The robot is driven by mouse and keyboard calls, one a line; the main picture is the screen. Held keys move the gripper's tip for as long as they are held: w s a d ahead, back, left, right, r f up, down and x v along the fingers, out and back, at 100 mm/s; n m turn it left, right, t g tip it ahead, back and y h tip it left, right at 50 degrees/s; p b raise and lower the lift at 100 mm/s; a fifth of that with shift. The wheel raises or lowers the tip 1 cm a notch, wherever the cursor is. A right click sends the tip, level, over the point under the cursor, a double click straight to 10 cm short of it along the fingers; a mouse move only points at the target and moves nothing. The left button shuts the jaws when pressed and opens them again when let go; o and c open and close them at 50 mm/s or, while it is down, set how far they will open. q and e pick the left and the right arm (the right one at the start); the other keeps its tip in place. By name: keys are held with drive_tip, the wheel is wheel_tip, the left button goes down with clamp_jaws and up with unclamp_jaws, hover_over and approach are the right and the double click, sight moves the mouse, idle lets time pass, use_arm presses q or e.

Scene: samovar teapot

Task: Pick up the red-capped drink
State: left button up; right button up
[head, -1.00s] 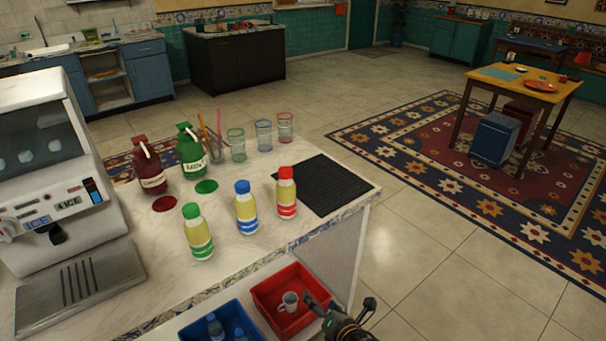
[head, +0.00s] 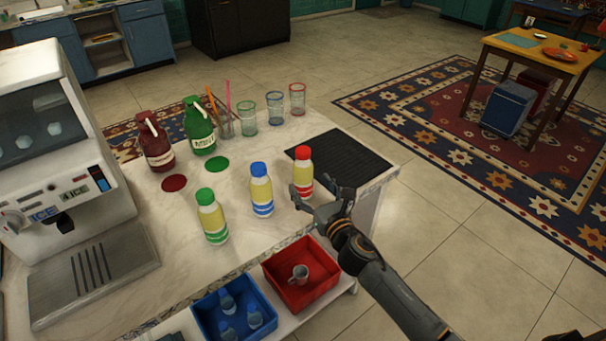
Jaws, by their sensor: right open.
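The red-capped drink (head: 303,172) is a yellow bottle with a red label band, upright near the right end of the marble counter. My right gripper (head: 318,196) is open, with its fingers close to the bottle's lower right side. I cannot tell whether a finger touches it. The bottle is not held. My left gripper is not in view.
A blue-capped bottle (head: 261,190) and a green-capped bottle (head: 212,217) stand to the left. A black mat (head: 345,157) lies behind the red-capped drink. Glasses (head: 273,108) stand farther back. A red bin (head: 324,285) and a blue bin (head: 266,318) sit below the counter edge.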

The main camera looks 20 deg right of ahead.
sight(307, 179)
drive_tip(key=w, duration=0.5)
drive_tip(key=shift+w+a+r+p, duration=0.1)
drive_tip(key=shift+a+r+p, duration=0.2)
drive_tip(key=shift+a+p, duration=0.1)
drive_tip(key=shift+d, duration=0.1)
drive_tip(key=shift+c, duration=0.4)
drive_tip(key=c, duration=1.4)
drive_tip(key=shift+r, duration=0.1)
